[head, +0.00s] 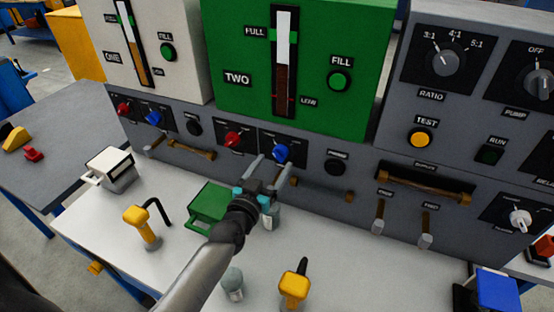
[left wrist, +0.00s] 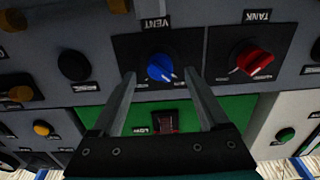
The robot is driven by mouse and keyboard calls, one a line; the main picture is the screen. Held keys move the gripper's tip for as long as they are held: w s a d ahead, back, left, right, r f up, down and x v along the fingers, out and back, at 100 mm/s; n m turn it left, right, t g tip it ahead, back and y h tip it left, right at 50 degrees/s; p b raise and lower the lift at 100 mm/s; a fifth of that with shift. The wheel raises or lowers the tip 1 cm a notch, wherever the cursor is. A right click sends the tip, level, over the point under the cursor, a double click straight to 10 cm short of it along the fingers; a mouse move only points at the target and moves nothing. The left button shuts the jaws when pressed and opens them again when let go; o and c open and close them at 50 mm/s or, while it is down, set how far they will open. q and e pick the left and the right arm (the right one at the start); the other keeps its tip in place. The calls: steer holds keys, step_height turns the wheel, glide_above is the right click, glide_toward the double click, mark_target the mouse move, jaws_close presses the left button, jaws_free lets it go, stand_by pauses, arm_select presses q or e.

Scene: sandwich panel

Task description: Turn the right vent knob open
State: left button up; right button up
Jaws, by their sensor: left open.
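The right vent knob (head: 281,152) is blue and sits on the grey panel below the green unit marked TWO. It also shows in the left wrist view (left wrist: 160,67), upside down, under a VENT label, with a pale pointer mark toward the picture's lower right. My left gripper (head: 272,170) is open, with its two fingers pointing at the panel around the blue knob's position. In the left wrist view the fingers stand to either side of the knob with gaps. I cannot tell the remaining depth to it. My right gripper is not in view.
A red tank knob (head: 233,139) sits just left of the vent knob. Another blue knob (head: 154,117) is under the white unit. A brown handle (head: 323,188) lies below right. A green container (head: 208,203), yellow-handled tools and small bottles stand on the white table (head: 190,255).

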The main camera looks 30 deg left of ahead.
mark_target(277, 158)
arm_select(q)
steer(key=shift+w+a, duration=0.1)
steer(key=shift+w, duration=1.55)
jaws_close()
